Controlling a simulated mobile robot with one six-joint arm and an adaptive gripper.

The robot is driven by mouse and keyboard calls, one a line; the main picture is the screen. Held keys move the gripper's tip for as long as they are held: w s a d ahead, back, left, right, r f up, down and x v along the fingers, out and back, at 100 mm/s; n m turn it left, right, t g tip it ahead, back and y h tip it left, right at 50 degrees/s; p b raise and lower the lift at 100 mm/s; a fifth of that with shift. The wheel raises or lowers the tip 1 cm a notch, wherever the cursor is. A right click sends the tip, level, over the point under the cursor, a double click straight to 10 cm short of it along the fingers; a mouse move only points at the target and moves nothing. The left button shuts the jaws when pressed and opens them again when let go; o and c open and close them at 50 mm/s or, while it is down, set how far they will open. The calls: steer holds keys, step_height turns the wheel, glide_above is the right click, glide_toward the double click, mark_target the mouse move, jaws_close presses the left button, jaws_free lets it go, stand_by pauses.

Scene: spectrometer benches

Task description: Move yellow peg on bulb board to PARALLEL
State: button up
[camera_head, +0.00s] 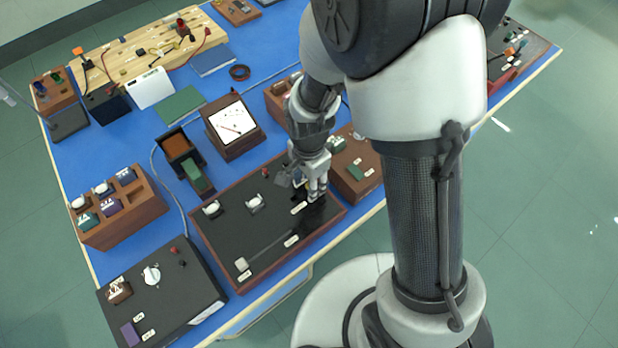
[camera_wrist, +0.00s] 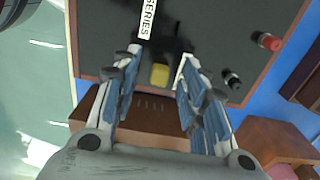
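The yellow peg (camera_wrist: 159,76) shows in the wrist view on the dark top of the bulb board (camera_wrist: 105,35), just below a white label reading SERIES (camera_wrist: 148,18). My gripper (camera_wrist: 160,56) is open, with one finger on each side of the peg and gaps between peg and fingers. In the head view the bulb board (camera_head: 222,238) is a wide dark panel in a brown frame with two white bulbs (camera_head: 254,203). My gripper (camera_head: 313,196) is low over its right end and hides the peg there. I cannot read a PARALLEL label.
A dark box with a white dial (camera_head: 151,274) stands left of the board, and a brown box (camera_head: 355,170) right of it. A meter (camera_head: 232,124) stands behind. Red and black terminals (camera_wrist: 267,41) rise from the board's edge. The board's middle is mostly clear.

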step_height(320, 180, up, 12)
stand_by(0.5)
steer(key=s+d+r+n+t, duration=0.4)
steer(key=s+d+r+n, duration=0.7)
steer(key=s+r, duration=0.2)
steer(key=shift+s+r+t, duration=0.15)
steer(key=shift+r+t, duration=0.15)
steer(key=shift+r, duration=0.65)
steer(key=shift+d, duration=0.1)
steer(key=shift+c, duration=0.6)
steer(key=shift+c, duration=0.2)
